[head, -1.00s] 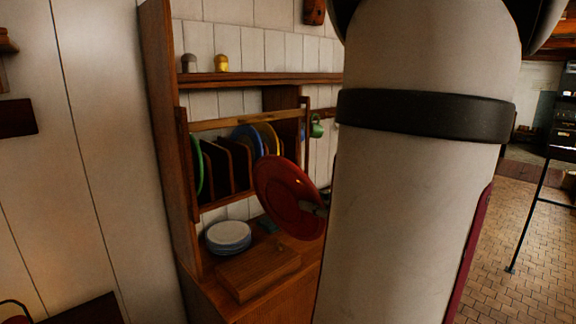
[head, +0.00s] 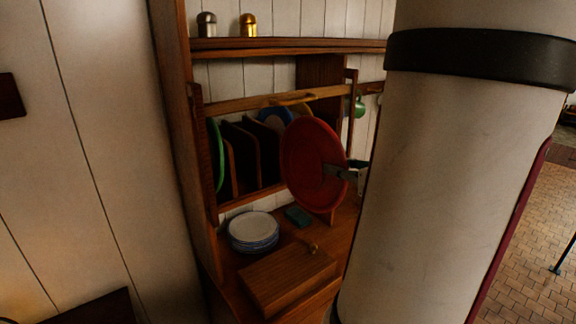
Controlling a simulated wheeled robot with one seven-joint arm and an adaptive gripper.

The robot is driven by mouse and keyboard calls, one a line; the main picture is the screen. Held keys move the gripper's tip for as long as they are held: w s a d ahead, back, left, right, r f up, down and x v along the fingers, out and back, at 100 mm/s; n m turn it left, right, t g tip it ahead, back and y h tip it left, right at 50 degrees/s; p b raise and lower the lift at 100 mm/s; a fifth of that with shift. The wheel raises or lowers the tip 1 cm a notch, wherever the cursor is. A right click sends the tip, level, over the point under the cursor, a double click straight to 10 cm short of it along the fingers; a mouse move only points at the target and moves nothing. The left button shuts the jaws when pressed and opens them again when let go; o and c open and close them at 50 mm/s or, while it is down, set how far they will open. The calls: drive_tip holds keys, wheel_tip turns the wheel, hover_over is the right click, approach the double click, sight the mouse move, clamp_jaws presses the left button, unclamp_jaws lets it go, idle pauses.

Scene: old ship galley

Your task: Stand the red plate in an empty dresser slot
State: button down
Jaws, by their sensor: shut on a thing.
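The red plate (head: 307,160) is held upright in front of the right part of the dresser rack, with its face turned toward the camera. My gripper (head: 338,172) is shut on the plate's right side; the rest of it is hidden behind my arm. The dresser (head: 172,130) has a slotted rack with wooden dividers (head: 240,157). A green plate (head: 217,150) stands at the rack's left end. A blue plate (head: 273,118) and a yellow-rimmed plate (head: 301,110) stand to the right, partly hidden by the red plate. Gaps between the dividers at left centre look empty.
A stack of pale plates (head: 253,229) and a wooden box (head: 287,277) stand on the dresser counter, with a teal item (head: 298,216) between. A rail (head: 270,103) crosses the rack's front. Two shakers (head: 207,25) stand on the shelf. A green mug (head: 360,106) hangs at right.

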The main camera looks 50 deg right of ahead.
drive_tip(key=shift+w+p, duration=0.65)
drive_tip(key=shift+w, duration=0.2)
drive_tip(key=b, duration=0.3)
approach(285, 145)
drive_tip(key=shift+w+d+f, duration=0.1)
drive_tip(key=shift+w+f, duration=0.2)
drive_tip(key=shift+f, duration=0.55)
drive_tip(key=shift+s, duration=0.1)
drive_tip(key=shift+r, duration=0.1)
drive_tip(key=shift+r+b+x, duration=0.25)
drive_tip(key=shift+b+x, duration=0.35)
drive_tip(key=shift+x, duration=0.75)
drive_tip(key=shift+r+b+x, duration=0.25)
drive_tip(key=shift+b+x, duration=0.3)
drive_tip(key=shift+x, duration=0.85)
drive_tip(key=shift+r+b+x, duration=0.25)
drive_tip(key=shift+b+x, duration=0.35)
drive_tip(key=shift+x, duration=0.75)
drive_tip(key=shift+w+f, duration=0.1)
drive_tip(key=shift+w, duration=0.1)
